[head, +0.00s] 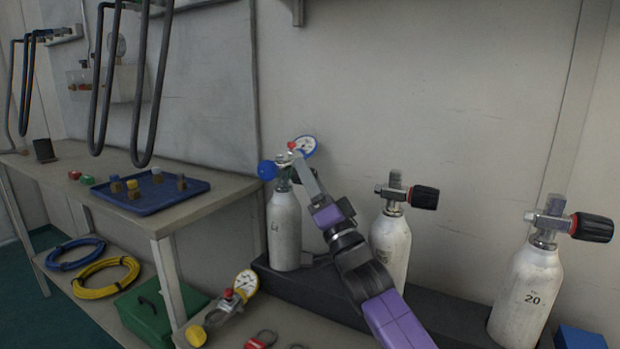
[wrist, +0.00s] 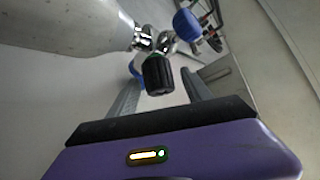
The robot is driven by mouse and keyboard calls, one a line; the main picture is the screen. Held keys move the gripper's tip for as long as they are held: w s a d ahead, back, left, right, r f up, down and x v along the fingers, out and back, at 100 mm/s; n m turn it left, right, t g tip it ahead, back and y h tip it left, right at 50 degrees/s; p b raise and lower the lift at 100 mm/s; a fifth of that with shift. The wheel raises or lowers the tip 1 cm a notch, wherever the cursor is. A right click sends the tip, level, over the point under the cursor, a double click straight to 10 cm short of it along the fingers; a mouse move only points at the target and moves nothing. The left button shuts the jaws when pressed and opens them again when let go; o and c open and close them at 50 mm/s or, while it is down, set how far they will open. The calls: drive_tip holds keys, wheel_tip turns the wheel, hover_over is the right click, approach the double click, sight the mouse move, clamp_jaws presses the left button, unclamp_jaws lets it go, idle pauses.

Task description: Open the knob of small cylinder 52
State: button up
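Three small white cylinders stand along the wall in the head view: a left one (head: 284,232), a middle one (head: 390,248) and a right one (head: 526,298) marked 20. The left and middle labels are too small or covered to read surely. My gripper (head: 303,172) is at the valve of the left cylinder, which shows sideways in the wrist view (wrist: 70,27). In that view its black knob (wrist: 158,75) lies ahead of and between my open fingertips (wrist: 160,80), with gaps visible beside it. Contact cannot be told. My gripper hides this knob in the head view.
A blue round part (head: 267,170) and a gauge (head: 303,146) sit close to the left valve. The middle black knob (head: 424,197) and right black knob (head: 592,227) point right. A table with a blue tray (head: 160,205) stands at left; a loose gauge (head: 246,283) lies lower down.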

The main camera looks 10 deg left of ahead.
wheel_tip(320, 180, up, 20)
drive_tip(key=p, duration=0.5)
drive_tip(key=shift+f, duration=0.1)
